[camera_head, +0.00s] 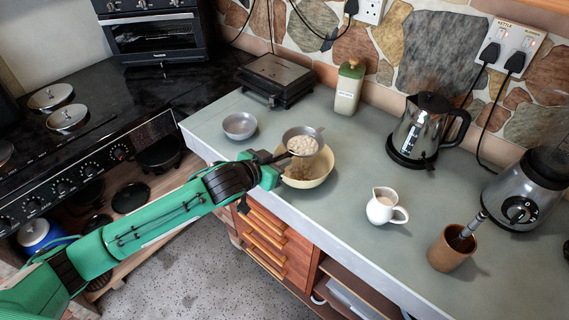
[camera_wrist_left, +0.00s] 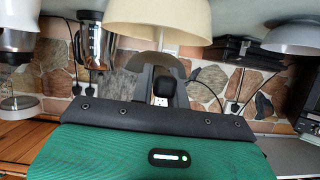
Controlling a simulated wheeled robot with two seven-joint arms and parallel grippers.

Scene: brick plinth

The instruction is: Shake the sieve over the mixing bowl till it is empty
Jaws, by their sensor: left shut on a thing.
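The sieve (camera_head: 304,141) is a small grey bowl with pale, lumpy contents in it. It is held above the cream mixing bowl (camera_head: 318,178), whose inside is partly hidden by it. My left gripper (camera_head: 275,159) comes in from the left and is shut on the sieve's handle, at the bowl's left rim. In the left wrist view, which is upside down, the mixing bowl (camera_wrist_left: 160,18) is at the top and the grey sieve (camera_wrist_left: 136,62) shows close to it. A thin pale streak runs between them; I cannot tell what it is. My right gripper is not in view.
A small grey bowl (camera_head: 239,126) stands to the left, a sandwich press (camera_head: 277,80) and a canister (camera_head: 348,88) behind. A white jug (camera_head: 383,206), kettle (camera_head: 416,130), brown pot (camera_head: 450,250) and blender (camera_head: 522,195) stand to the right. The counter between bowl and jug is clear.

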